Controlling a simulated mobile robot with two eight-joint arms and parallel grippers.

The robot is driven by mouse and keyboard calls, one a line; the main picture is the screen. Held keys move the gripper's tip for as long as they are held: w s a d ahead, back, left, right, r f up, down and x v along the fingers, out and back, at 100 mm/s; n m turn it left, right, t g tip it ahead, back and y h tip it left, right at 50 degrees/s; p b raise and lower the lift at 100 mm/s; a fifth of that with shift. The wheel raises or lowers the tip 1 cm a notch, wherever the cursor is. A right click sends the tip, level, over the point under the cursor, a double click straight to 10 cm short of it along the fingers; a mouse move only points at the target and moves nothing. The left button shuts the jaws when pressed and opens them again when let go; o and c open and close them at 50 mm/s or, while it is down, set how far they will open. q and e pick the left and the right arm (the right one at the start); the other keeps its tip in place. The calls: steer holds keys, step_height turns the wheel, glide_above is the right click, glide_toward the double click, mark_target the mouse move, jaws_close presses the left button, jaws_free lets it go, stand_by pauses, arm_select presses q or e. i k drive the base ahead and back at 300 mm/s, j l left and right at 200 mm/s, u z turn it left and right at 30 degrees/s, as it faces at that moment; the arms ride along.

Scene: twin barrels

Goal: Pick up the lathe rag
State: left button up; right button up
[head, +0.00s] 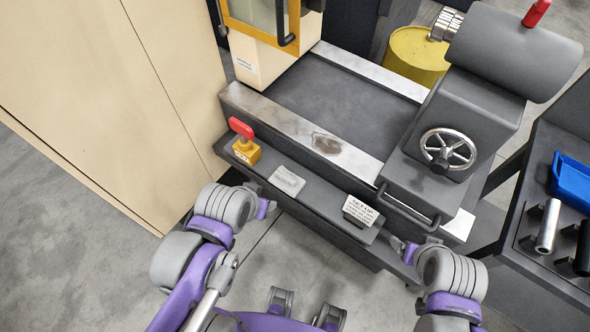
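A light grey folded cloth, which looks like the lathe rag (287,180), lies on the dark front ledge (318,205) of the lathe, between a yellow box with a red knob and a white sign. My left gripper (264,206) is just in front of and left of the rag, apart from it as far as I can see. My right gripper (404,249) is at the ledge's right end, beyond the sign and away from the rag. Both grippers are small and partly hidden by their own wrists, so their opening is unclear. I see nothing held.
The yellow box with the red knob (246,152) and the set-up sign (360,210) stand either side of the rag. The lathe bed rail (300,130) bears a dark smudge. A handwheel (447,150) is on the right. A side table holds a blue tray (573,180).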

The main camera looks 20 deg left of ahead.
mark_target(286, 182)
steer(key=j+z, duration=0.85)
steer(key=z, duration=0.2)
steer(key=k, duration=0.1)
